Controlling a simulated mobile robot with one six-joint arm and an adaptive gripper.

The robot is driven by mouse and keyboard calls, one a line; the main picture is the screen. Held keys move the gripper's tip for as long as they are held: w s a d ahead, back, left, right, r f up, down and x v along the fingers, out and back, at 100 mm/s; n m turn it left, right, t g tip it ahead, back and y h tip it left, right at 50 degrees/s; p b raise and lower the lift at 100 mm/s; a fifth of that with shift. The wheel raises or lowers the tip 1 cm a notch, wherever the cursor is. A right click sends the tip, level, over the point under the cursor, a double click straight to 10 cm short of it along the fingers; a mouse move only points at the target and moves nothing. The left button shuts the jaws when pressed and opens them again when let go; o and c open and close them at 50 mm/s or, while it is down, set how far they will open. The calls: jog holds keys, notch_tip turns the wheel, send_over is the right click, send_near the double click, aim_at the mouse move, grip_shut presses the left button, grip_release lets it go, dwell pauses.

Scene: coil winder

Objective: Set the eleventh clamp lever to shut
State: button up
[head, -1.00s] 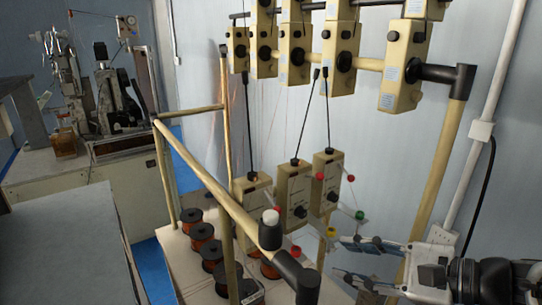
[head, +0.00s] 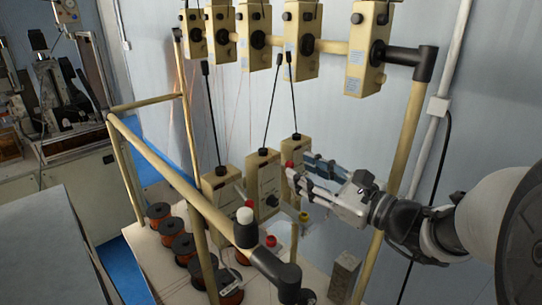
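Three cream tensioner boxes stand on the winder, the left one (head: 221,190), the middle one (head: 262,180) and the right one (head: 295,150). Small ball-ended levers show near them: a red ball (head: 289,164) at the right box, a yellow ball (head: 303,217) lower down, and another red ball (head: 270,241) below the middle box. No numbers are readable, so I cannot tell which lever is the eleventh. My gripper (head: 298,168) reaches in from the right, fingers apart, its tips close to the upper red ball. I cannot tell whether they touch. The arm hides part of the right box.
A tan tube frame (head: 170,160) with a white-tipped black fitting (head: 245,225) stands in front. Copper spools (head: 172,230) sit on the bench at left. More cream boxes (head: 364,50) hang on the upper rail. A grey block (head: 344,275) stands at lower right.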

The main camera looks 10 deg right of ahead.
aim_at(290, 163)
jog(key=x, duration=0.5)
grip_shut()
dwell(0.4)
